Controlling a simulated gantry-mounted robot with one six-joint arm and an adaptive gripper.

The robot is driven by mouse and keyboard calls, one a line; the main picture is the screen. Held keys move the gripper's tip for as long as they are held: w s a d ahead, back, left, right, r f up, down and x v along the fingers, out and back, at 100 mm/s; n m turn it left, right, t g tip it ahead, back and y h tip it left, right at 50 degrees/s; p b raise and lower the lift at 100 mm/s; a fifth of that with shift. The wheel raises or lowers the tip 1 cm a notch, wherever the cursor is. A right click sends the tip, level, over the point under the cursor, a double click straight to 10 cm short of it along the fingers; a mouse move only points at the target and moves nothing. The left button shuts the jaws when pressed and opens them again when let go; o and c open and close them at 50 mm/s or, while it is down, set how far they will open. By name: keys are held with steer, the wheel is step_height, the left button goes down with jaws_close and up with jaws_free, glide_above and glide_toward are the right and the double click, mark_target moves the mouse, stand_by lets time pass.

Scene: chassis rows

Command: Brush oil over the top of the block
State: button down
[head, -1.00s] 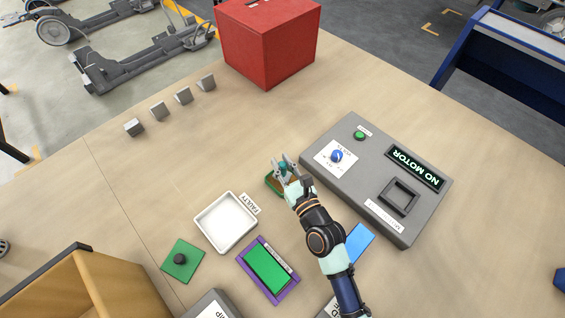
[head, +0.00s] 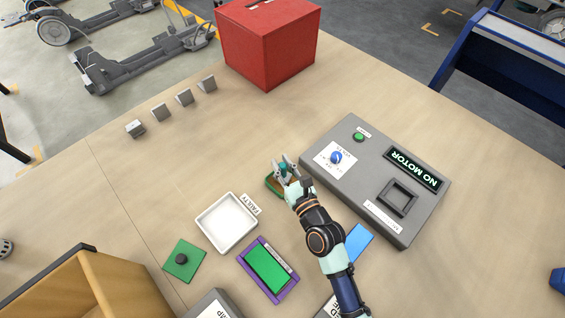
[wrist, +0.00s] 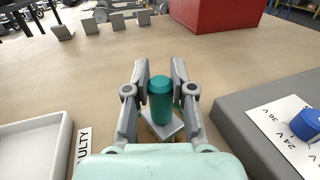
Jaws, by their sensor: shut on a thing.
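My gripper (head: 284,168) is over the table, just left of the grey test box. It is shut on a teal cylindrical handle (wrist: 161,98), which I take to be the brush; the handle stands upright between the fingers in the wrist view. A pale grey flat piece (wrist: 165,130) shows directly below the handle; I cannot tell whether it is the brush's head or a separate block. A small green-rimmed, brown-centred item (head: 273,184) lies under the gripper, partly hidden by it. Bristles and any oil cannot be made out.
The grey test box (head: 330,190) with a "NO MOTOR" display stands close on the right. A white tray (head: 227,222), a purple-framed green panel (head: 268,268) and a green plate with a dark knob (head: 183,260) lie nearer. Several grey pieces (head: 160,112) and a red box (head: 268,45) stand farther back.

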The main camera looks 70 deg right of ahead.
steer(key=shift+r+p, duration=3.4)
steer(key=shift+f, duration=0.15)
